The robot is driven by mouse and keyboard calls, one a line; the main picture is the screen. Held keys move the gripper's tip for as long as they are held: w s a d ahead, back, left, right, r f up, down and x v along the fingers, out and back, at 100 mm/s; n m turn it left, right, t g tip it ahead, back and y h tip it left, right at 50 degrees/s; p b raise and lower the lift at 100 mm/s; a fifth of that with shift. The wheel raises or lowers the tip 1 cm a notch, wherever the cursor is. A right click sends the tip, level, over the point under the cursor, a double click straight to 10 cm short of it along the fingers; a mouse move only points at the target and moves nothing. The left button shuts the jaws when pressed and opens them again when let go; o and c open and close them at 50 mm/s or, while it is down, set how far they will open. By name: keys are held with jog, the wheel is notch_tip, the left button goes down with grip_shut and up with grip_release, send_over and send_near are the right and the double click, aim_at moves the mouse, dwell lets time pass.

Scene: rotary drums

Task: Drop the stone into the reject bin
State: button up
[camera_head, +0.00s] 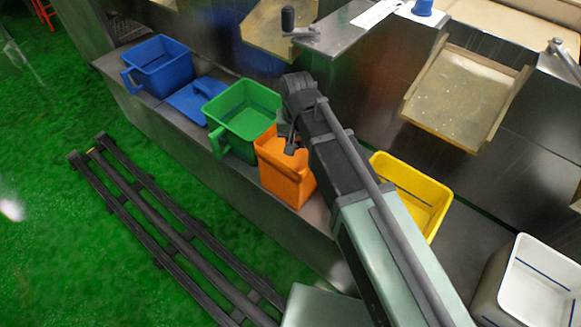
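My arm reaches up from the lower right, and my gripper (291,147) points down over the orange bin (286,184). The gripper is small and dark here, and I cannot tell whether its fingers are open or shut. No stone can be made out; the inside of the orange bin is partly hidden by the gripper and arm. No label shows which bin is the reject bin. The orange bin stands upright on the metal ledge, between a green bin (233,130) and a yellow bin (424,208).
A blue bin (165,74) and a blue lid-like piece (190,103) are at the left end of the metal ledge (165,128). A white bin (501,300) stands at the lower right. Wooden trays (488,118) jut out above the ledge. Dark rails (165,228) lie on the green floor.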

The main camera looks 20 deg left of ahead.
jog(key=shift+r, duration=0.1)
jog(key=o, duration=1)
notch_tip(320, 180, up, 11)
jog(key=p, duration=1.1)
